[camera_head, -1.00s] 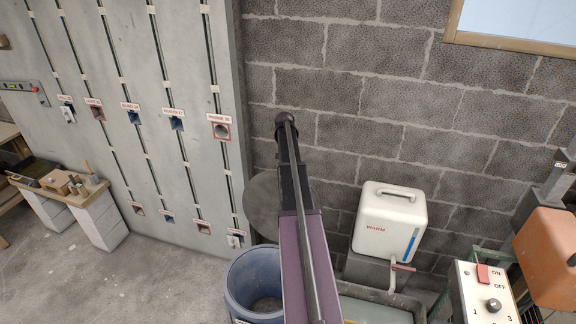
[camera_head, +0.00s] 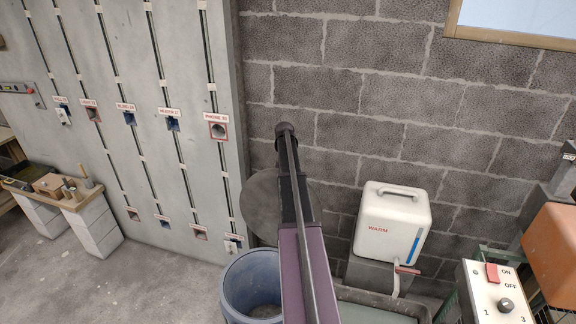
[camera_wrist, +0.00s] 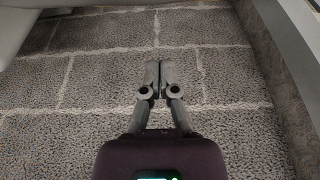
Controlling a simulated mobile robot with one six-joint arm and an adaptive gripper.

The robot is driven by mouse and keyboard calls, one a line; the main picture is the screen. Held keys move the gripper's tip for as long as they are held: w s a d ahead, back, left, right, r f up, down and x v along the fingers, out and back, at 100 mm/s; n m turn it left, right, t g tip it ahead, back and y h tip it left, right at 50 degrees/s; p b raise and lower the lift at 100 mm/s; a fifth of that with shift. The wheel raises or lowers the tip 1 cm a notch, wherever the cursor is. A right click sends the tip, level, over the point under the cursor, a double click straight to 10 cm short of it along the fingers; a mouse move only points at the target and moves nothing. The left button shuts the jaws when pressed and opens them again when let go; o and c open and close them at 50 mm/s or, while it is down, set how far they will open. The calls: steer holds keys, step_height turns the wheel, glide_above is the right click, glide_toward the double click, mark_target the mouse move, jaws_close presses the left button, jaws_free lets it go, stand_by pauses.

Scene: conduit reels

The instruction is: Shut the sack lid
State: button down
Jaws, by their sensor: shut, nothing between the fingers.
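A round blue bin (camera_head: 249,283) stands on the floor at the bottom middle of the head view, its top open. A round grey disc (camera_head: 261,207), which looks like its raised lid, stands tilted up behind it near the wall. My arm hides the disc's right side and part of the bin's right side. My gripper (camera_wrist: 158,80) is shut and empty in the wrist view, with the block wall beyond its fingertips. In the head view its fingers cannot be made out. Neither bin nor lid can be made out in the wrist view.
A white WARM tank (camera_head: 391,222) hangs right of my arm, with a red-handled tap (camera_head: 407,270) over a trough (camera_head: 372,312). A switch box (camera_head: 494,292) and an orange box (camera_head: 553,255) stand at the right. Floor (camera_head: 150,288) left of the bin is clear.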

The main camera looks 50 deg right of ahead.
steer(key=a+f+b, duration=0.1)
steer(key=s+a+f+b, duration=0.1)
steer(key=f, duration=0.1)
steer(key=shift+s+a, duration=0.2)
steer(key=shift+a, duration=0.2)
steer(key=shift+r, duration=0.1)
steer(key=shift+s, duration=0.15)
stand_by(0.4)
steer(key=shift+s, duration=0.1)
